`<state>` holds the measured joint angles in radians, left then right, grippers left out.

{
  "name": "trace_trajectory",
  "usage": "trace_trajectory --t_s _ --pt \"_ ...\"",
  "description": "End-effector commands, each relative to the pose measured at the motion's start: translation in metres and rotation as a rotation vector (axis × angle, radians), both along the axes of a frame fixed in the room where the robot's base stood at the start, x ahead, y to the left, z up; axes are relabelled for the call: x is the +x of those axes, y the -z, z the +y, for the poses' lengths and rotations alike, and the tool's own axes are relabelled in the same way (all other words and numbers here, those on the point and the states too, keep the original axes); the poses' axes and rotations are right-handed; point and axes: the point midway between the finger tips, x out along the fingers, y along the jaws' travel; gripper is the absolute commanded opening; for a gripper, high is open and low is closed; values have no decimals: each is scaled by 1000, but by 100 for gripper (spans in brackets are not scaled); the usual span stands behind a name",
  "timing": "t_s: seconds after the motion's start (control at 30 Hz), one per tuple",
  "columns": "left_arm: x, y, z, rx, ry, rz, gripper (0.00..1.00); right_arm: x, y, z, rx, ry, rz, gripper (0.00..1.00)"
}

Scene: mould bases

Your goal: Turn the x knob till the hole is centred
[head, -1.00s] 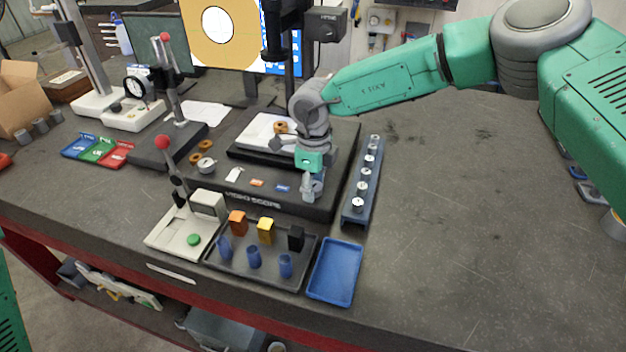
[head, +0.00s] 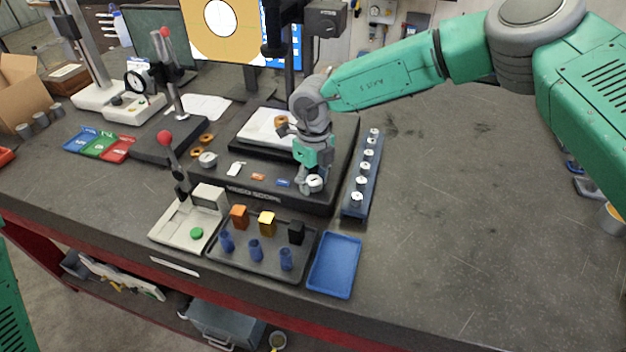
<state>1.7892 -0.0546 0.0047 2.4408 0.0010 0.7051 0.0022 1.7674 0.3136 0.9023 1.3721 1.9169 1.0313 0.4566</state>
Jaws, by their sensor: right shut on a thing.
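My right gripper (head: 311,184) comes down onto the front right corner of the video scope base (head: 262,191). It is shut on a round silver knob (head: 316,183), whose top partly shows between the fingers. A similar silver knob (head: 208,159) stands free at the left of the base; I cannot read which axis either knob is marked for. The monitor (head: 197,38) shows the hole as a white, dark-rimmed disc (head: 219,17) on a tan field. The top of the screen is cut off, so centring is hard to judge. My left gripper is out of view.
A rack of silver pieces (head: 347,207) stands close right of the gripper. In front are a dark tray of blocks and blue cylinders (head: 270,266), an empty blue tray (head: 334,265) and a red-balled lever stand (head: 166,234). The table's right side is clear.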

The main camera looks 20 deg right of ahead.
Motion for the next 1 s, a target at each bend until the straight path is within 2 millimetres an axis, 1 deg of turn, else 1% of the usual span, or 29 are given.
trace_trajectory --t_s 0.03,0.2,0.23,0.27,0.53,0.67,0.77,1.0 --pt "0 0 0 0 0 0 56 4 -3 -1 2 2 -10 5" --pt "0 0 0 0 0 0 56 4 -3 -1 2 2 -10 5" --pt "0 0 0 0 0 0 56 4 -3 -1 2 2 -10 45" --pt "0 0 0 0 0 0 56 4 -3 -1 1 2 -9 55" --pt "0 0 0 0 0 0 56 1 -2 0 1 0 -4 55" --pt "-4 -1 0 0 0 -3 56 2 -7 0 1 0 -4 55" --pt "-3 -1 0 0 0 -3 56 2 -20 0 1 0 -6 55" --pt "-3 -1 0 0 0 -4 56 3 -71 -1 2 1 -7 55"
